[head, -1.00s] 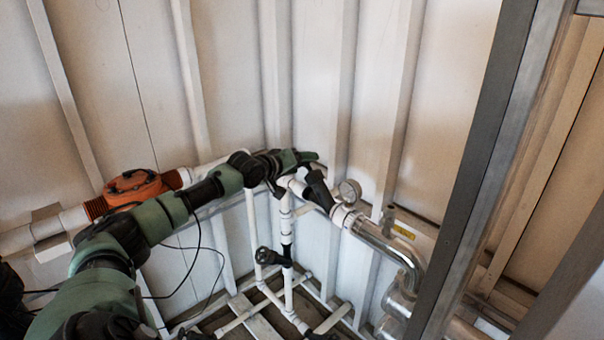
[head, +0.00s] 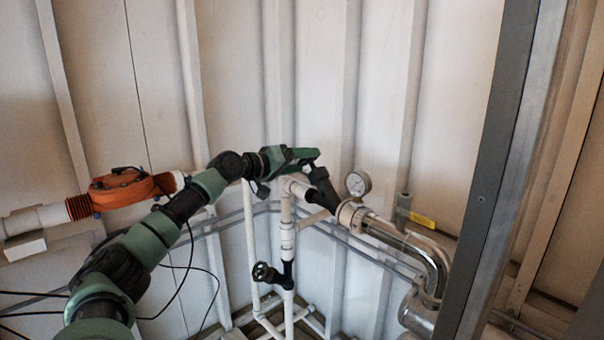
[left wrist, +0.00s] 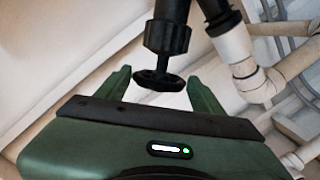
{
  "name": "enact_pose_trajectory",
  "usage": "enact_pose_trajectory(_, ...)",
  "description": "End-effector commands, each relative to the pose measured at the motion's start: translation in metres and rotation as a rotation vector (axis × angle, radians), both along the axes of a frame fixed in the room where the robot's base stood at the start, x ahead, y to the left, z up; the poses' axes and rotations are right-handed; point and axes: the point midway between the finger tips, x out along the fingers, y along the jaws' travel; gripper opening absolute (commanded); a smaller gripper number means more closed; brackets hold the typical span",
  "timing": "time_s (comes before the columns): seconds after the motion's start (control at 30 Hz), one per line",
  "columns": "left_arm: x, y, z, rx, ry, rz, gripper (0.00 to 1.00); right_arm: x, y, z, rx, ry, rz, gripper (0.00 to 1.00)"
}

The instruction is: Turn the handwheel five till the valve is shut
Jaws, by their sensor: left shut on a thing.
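A black handwheel (left wrist: 160,80) on a black valve stem is between the two green fingers of my left gripper (left wrist: 160,88) in the left wrist view. The gripper is shut on the wheel's rim from both sides. In the head view, my left gripper (head: 312,157) is at the top of the slanted black valve (head: 322,186) on the white pipe, and it largely hides the wheel there. I see no number on the wheel and cannot tell how far the valve is turned. My right gripper is not in view.
A pressure gauge (head: 357,183) stands right beside the valve, with a shiny metal pipe (head: 400,240) beyond it. A second black handwheel (head: 265,273) sits lower on the white pipes. An orange fitting (head: 125,187) is at left. A grey metal post (head: 490,170) stands at right.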

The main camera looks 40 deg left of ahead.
Motion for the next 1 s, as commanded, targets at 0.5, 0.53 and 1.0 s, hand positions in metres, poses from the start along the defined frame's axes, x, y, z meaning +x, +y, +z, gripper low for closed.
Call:
enact_pose_trajectory(0.5, 0.0, 0.0001, -0.0006, 0.0, -0.004, -0.007, 0.27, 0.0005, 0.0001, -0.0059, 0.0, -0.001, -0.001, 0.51)
enact_pose_trajectory(0.53, 0.0, 0.0001, -0.0007, 0.0, -0.004, -0.007, 0.27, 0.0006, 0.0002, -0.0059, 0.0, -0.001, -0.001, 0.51)
enact_pose_trajectory(1.0, 0.001, -0.0014, 0.001, -0.001, -0.005, -0.008, 0.87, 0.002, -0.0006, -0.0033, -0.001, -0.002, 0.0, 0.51)
